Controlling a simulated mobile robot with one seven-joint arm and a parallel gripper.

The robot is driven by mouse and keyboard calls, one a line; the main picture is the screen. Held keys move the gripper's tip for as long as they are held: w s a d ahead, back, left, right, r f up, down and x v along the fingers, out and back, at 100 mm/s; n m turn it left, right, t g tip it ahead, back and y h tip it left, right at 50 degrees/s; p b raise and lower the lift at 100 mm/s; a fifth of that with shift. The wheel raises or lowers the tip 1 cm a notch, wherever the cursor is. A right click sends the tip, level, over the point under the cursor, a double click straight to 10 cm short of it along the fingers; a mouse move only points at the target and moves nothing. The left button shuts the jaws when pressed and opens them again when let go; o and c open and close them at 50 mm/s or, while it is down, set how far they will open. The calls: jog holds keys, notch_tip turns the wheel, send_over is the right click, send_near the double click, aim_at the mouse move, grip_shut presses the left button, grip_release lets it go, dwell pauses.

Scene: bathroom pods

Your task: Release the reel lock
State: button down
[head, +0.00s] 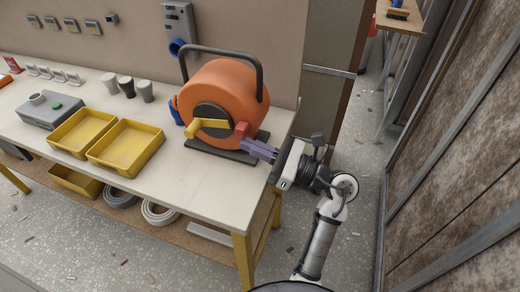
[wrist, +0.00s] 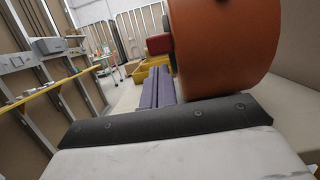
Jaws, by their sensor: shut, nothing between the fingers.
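The orange reel (head: 222,88) stands on the worktop on a dark base plate (head: 215,150), under a black tube handle. A yellow crank (head: 205,127) sits at its dark hub. A red block (head: 242,129), which looks like the reel lock, is at the drum's lower right side. My gripper (head: 245,143) has purple fingers, shut and empty, just below and right of the red block. I cannot tell if they touch it. In the wrist view the shut fingers (wrist: 157,75) lie left of the orange drum (wrist: 225,45), with the red block (wrist: 159,44) beyond their tips.
Two yellow trays (head: 124,148) and several cups (head: 127,86) stand left of the reel on the worktop (head: 190,195). A wall box with a blue socket (head: 178,47) is behind. The worktop's front is clear. A metal-framed wall (head: 460,130) stands at right.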

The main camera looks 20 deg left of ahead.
aim_at(246, 132)
jog(key=shift+r, duration=0.3)
jog(key=shift+r, duration=1.6)
notch_tip(246, 132, down, 5)
jog(key=b, duration=0.5)
jog(key=shift+r, duration=0.15)
jog(key=b+v, duration=0.3)
jog(key=v, duration=0.7)
jog(key=shift+r, duration=0.2)
